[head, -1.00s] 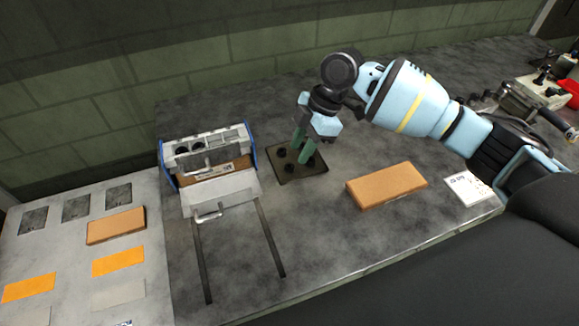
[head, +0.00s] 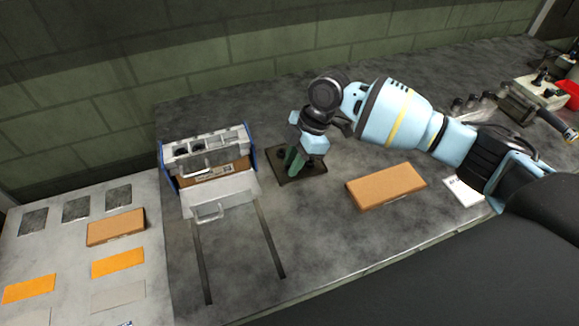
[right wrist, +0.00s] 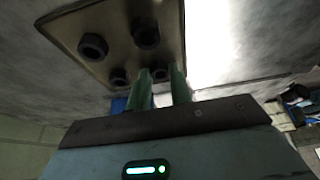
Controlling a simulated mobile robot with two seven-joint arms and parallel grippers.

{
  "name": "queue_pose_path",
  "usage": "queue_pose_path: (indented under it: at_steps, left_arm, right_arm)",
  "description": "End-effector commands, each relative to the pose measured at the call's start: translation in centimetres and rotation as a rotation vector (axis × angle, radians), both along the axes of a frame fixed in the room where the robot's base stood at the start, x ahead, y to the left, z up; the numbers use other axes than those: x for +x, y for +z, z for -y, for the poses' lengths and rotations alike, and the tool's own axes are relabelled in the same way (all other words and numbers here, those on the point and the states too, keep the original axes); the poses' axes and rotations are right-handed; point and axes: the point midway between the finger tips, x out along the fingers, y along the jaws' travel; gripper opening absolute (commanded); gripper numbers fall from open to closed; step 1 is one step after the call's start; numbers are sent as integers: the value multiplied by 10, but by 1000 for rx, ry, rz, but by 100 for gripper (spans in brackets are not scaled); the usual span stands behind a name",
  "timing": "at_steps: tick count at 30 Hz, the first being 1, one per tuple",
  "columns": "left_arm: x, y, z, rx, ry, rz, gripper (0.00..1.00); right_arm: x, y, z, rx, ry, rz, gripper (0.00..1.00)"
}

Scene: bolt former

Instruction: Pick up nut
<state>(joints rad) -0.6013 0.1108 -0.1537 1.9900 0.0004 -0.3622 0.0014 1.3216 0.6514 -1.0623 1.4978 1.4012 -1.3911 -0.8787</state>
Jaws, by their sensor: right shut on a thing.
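Dark hex nuts stand on a flat dark plate (head: 314,169) in the head view. In the right wrist view the plate (right wrist: 120,12) carries a nut (right wrist: 93,45), a larger-looking nut (right wrist: 145,32) and another nut (right wrist: 119,77) near the fingers. My right gripper (head: 293,165) reaches down to the plate, its green fingers close together. In the right wrist view the gripper (right wrist: 161,78) is shut on a dark nut (right wrist: 160,74), mostly hidden between the fingertips. The held nut is at plate level; I cannot tell whether it touches the plate. My left gripper is not in view.
A brown box (head: 386,187) lies to the right. A pale table (head: 75,250) with another brown box (head: 116,227) is at far left.

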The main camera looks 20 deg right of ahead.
Motion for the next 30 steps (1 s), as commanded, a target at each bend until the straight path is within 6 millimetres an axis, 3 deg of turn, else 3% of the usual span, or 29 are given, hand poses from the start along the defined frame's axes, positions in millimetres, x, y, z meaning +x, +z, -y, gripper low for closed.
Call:
queue_pose_path:
  at_steps: [8,15,30]
  left_arm:
    - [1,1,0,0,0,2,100]
    - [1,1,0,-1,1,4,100]
    - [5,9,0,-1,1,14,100]
  right_arm:
    - [1,7,0,1,-1,2,0]
    - [1,35,0,2,-1,4,0]
    - [-80,44,-27,0,3,1,0]
